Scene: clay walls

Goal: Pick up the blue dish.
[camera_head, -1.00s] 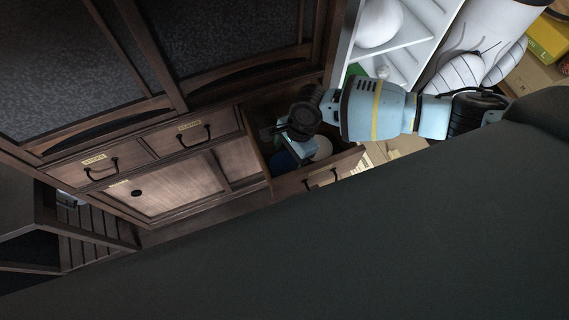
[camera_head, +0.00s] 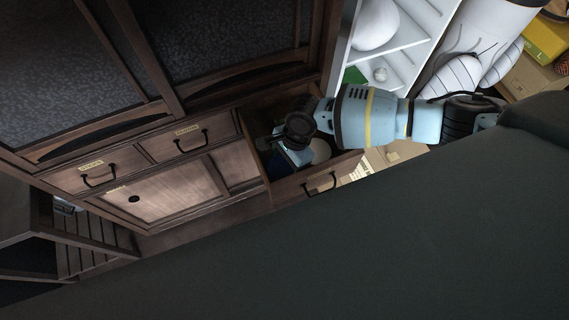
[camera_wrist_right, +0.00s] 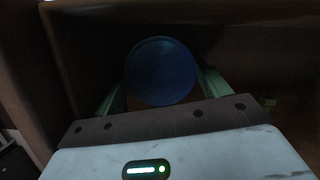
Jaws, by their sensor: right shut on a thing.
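The blue dish (camera_wrist_right: 161,72) shows as a round, dark blue shape between the two fingers in the right wrist view. My right gripper (camera_wrist_right: 163,90) is shut on it, with one green-tinted finger at each side. In the head view my right gripper (camera_head: 284,152) reaches down into an open drawer. A bit of blue shows there beside the gripper, and my wrist hides most of it. The wrist view is dark, so I cannot tell whether the dish is clear of the drawer bottom. My left gripper is not in view.
The open drawer (camera_head: 288,191) is part of a dark wooden cabinet (camera_head: 160,187), and its walls are close around my gripper. Pale rounded things lie in the drawer. White shelves (camera_head: 407,40) with a white ball (camera_head: 376,24) stand to the right, near cardboard boxes (camera_head: 532,76).

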